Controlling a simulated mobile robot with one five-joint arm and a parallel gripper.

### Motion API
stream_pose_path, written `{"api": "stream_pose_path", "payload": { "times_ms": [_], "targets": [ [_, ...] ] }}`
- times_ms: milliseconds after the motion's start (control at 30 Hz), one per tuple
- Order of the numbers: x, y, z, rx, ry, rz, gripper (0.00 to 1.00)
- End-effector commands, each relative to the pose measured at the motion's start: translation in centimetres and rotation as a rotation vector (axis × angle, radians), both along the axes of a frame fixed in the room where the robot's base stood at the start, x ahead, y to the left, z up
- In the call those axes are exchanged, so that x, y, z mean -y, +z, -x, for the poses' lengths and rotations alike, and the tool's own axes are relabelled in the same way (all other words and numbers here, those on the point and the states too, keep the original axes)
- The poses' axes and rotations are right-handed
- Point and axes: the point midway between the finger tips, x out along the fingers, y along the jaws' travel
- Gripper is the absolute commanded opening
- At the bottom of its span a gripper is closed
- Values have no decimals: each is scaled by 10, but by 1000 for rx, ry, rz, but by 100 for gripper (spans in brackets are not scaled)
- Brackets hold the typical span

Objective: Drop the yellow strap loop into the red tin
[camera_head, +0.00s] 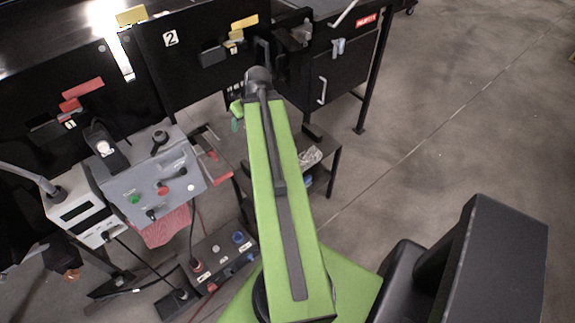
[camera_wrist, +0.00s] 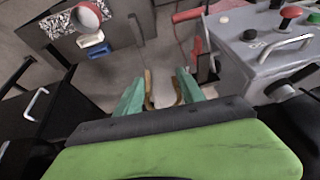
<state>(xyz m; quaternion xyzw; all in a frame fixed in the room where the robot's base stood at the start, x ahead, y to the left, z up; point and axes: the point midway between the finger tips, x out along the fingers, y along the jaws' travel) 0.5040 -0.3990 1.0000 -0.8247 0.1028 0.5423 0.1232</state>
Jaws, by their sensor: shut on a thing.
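My gripper (camera_wrist: 163,88) has teal fingers pointing down and away in the wrist view. Curved tan-yellow strips (camera_wrist: 149,84) show at the inner side of both fingers, and they look like the yellow strap loop held between them; its full shape is hidden. In the head view, my gripper (camera_head: 237,117) is a small teal shape left of my green arm, and the strap cannot be made out there. A round red-walled container with a pale inside, apparently the red tin (camera_wrist: 79,23), stands on the low dark shelf at the upper left of the wrist view, apart from my gripper.
Blue and white small objects (camera_wrist: 94,44) and a speckled cloth (camera_wrist: 58,24) lie near the tin. A grey control box (camera_head: 150,175) with knobs stands left of my arm. Black conveyor panels (camera_head: 200,50) rise behind. Bare floor (camera_head: 450,130) is free at the right.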

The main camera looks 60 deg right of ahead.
Motion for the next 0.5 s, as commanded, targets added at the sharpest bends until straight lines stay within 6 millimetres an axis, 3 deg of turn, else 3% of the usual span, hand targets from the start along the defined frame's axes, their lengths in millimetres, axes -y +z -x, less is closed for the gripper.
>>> {"api": "stream_pose_path", "payload": {
  "times_ms": [167, 300, 500],
  "targets": [
    [41, -59, 13, -3, -14, -1, 8],
    [95, -126, 36, -4, -18, -1, 8],
    [157, -195, 73, -2, -16, -2, 8]
  ]
}}
